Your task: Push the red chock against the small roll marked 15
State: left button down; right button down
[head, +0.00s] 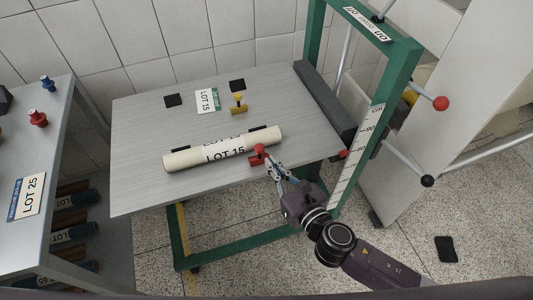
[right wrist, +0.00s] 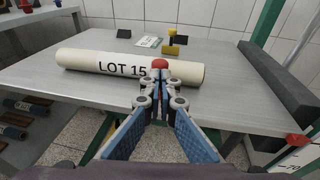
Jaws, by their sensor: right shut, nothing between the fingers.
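The small cream roll marked LOT 15 (head: 185,158) lies across the grey table; it also shows in the right wrist view (right wrist: 82,61). The red chock (head: 256,161) stands at the roll's near side, toward its right end. Its round red knob shows in the right wrist view (right wrist: 160,63), above my fingertips, which hide its base. I cannot tell whether the chock touches the roll. My right gripper (head: 269,167) is shut and empty, with its tips right at the chock's near side; contact is not clear. My left gripper is not in view.
A yellow chock (head: 238,107) and a LOT 15 card (head: 207,101) lie behind the roll. A dark bar (head: 325,102) runs along the table's right side, beside a green frame (head: 393,75). A side shelf (head: 50,150) stands left. The table's left front is clear.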

aim_at(263, 148)
jog(key=shift+x, duration=1.95)
jog(key=shift+w+a+r+p, duration=0.1)
jog(key=shift+w+p, duration=0.2)
jog(key=shift+w, duration=0.1)
jog(key=shift+w+a+r+p, duration=0.1)
jog(key=shift+w+p, duration=0.15)
jog(key=shift+w, duration=0.15)
jog(key=shift+w+a, duration=0.15)
jog(key=shift+w, duration=0.2)
jog(key=shift+w+f, duration=0.1)
jog(key=shift+f, duration=0.05)
